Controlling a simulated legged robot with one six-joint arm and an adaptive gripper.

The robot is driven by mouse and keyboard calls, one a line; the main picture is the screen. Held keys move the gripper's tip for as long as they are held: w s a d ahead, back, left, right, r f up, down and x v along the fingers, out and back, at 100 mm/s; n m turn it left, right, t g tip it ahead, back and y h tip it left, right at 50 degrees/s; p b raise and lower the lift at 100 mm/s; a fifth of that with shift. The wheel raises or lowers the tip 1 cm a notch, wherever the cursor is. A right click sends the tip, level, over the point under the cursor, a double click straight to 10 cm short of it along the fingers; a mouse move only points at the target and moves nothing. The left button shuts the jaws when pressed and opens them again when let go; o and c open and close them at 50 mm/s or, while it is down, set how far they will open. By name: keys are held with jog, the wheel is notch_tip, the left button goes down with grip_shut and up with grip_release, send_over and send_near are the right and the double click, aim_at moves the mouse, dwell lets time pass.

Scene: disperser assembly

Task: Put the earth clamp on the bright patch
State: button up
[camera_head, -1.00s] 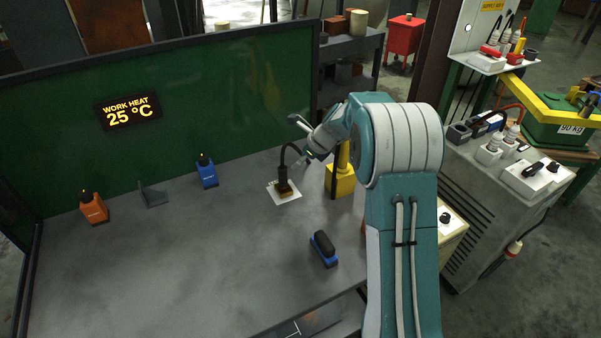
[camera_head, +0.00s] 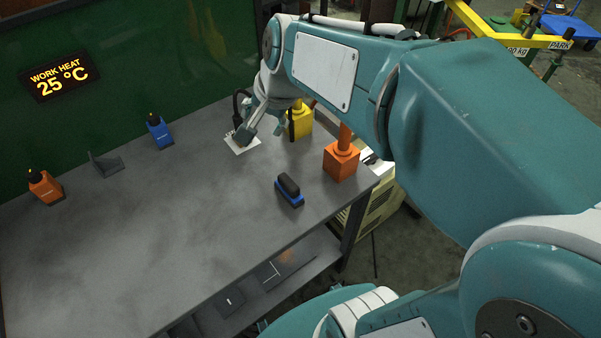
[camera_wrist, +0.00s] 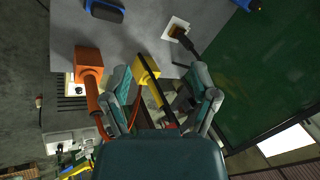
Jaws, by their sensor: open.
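A bright square patch (camera_head: 236,149) lies on the grey bench near its back right. The earth clamp (camera_head: 238,119), a dark upright piece with a coppery foot, appears to stand on the patch. The wrist view also shows the clamp (camera_wrist: 187,41) on the white patch (camera_wrist: 172,22). My gripper (camera_head: 258,125) is close to the right of the clamp in the head view and partly covers it and the patch. In the wrist view the fingers of my gripper (camera_wrist: 160,88) are spread wide, with nothing held between them; the clamp lies beyond the right finger.
A yellow block (camera_head: 299,122) and an orange block (camera_head: 341,162) stand right of the patch. A blue-based brush (camera_head: 289,190) lies in front. A blue block (camera_head: 160,133), grey bracket (camera_head: 106,163) and another orange block (camera_head: 45,188) stand at left. The front-left bench is clear.

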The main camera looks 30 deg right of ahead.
jog(key=s+f+n+t+h, duration=0.1)
jog(key=s+n+h, duration=0.1)
jog(key=s+n, duration=0.7)
jog(key=shift+s+d, duration=0.4)
jog(key=shift+s, duration=2.35)
